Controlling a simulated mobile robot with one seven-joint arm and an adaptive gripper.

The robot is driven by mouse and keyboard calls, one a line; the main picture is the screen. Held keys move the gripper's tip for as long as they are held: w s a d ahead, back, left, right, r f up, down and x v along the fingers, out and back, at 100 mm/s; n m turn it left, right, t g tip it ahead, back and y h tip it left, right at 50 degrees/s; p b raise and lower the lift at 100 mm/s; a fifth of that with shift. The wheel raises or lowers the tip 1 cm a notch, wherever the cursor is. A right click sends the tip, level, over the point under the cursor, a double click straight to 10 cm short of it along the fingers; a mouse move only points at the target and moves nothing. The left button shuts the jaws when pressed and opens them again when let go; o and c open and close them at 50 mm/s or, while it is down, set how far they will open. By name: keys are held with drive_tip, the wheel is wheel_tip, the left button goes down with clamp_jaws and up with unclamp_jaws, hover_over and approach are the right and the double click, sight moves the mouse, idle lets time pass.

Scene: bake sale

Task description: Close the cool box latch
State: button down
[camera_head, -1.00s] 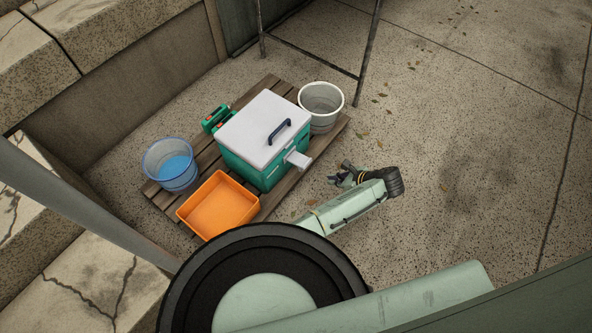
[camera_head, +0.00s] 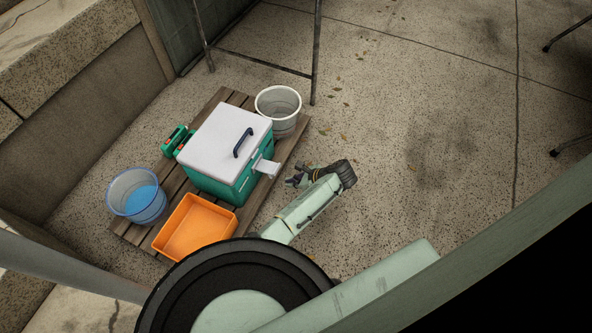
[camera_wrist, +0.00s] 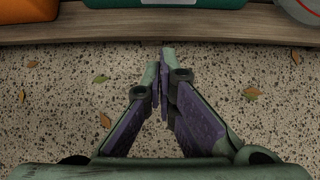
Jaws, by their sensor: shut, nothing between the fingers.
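The cool box (camera_head: 222,153) is green with a white lid and a dark handle on top; its lid looks down on the body. Its latch (camera_head: 266,168) is a pale flap on the front side, sticking outward away from the body. My gripper (camera_head: 294,181) is just in front of the latch side, apart from it. In the wrist view my gripper (camera_wrist: 163,85) has its fingertips together with nothing between them, over bare ground. The cool box's lower green edge (camera_wrist: 165,3) shows at the top of the wrist view; the latch is not seen there.
The box stands on a wooden pallet (camera_head: 262,188). An orange tray (camera_head: 195,228), a blue-rimmed bucket (camera_head: 137,196), a white bucket (camera_head: 278,106) and a green item (camera_head: 177,140) stand around it. Metal legs (camera_head: 315,55) rise behind. The ground at right (camera_head: 420,140) is clear.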

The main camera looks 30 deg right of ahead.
sight(269, 169)
drive_tip(key=b+x, duration=0.2)
drive_tip(key=x, duration=0.4)
drive_tip(key=shift+w+a+r+p, duration=0.1)
drive_tip(key=shift+r+p, duration=0.25)
drive_tip(key=shift+r, duration=0.75)
drive_tip(key=shift+w+a+r+p, duration=0.1)
drive_tip(key=shift+r+p, duration=0.2)
drive_tip(key=shift+r, duration=0.8)
drive_tip(key=shift+r, duration=0.1)
drive_tip(key=shift+r+g+p, duration=0.25)
drive_tip(key=shift+g+p, duration=0.05)
drive_tip(key=shift+p, duration=0.7)
